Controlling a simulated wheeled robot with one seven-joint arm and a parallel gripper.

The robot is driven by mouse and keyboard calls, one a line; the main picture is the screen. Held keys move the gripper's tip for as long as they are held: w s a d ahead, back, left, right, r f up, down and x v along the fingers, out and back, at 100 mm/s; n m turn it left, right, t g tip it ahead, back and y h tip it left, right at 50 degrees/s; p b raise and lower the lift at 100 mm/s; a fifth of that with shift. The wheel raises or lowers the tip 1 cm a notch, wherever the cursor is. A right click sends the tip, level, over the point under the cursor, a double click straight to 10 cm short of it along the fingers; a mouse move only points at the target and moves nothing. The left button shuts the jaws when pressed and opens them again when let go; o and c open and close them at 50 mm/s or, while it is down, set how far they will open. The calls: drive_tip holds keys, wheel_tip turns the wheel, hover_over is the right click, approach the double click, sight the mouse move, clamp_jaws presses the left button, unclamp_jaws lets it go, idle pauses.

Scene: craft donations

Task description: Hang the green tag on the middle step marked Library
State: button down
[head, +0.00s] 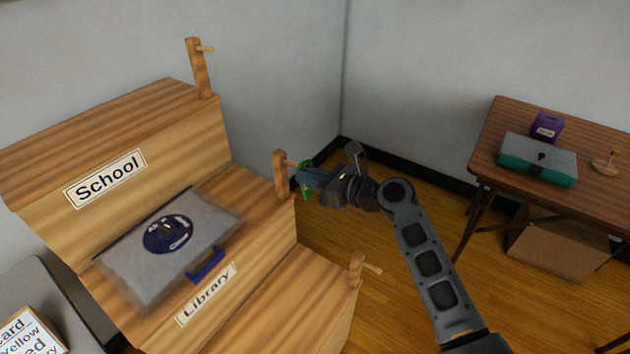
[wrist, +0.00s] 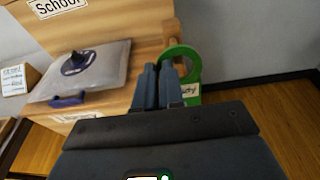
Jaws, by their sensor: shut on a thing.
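The wooden steps carry a School label on the top step and a Library label (head: 206,293) on the middle step (head: 252,190). A wooden post with a peg (head: 280,172) stands at the right end of the middle step. My gripper (head: 307,178) is shut on the green tag (head: 306,190), right beside this peg. In the wrist view the green tag (wrist: 181,55) shows as a ring in front of the post, right of the fingertips (wrist: 160,70). I cannot tell whether the peg passes through the ring.
Other pegs stand on the top step (head: 198,67) and lowest step (head: 356,268). A table (head: 500,115) at right holds a teal case (head: 537,160) and a purple box (head: 546,127).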

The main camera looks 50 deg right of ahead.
drive_tip(key=shift+r+b+x, duration=0.15)
drive_tip(key=shift+b+x, duration=0.05)
drive_tip(key=shift+x, duration=0.5)
drive_tip(key=shift+r+b+x, duration=0.15)
drive_tip(key=shift+x, duration=0.55)
drive_tip(key=shift+w+f, duration=0.25)
drive_tip(key=shift+w, duration=0.2)
drive_tip(key=shift+w+a+f, duration=0.15)
drive_tip(key=shift+w+a, duration=0.05)
drive_tip(key=shift+a, duration=0.05)
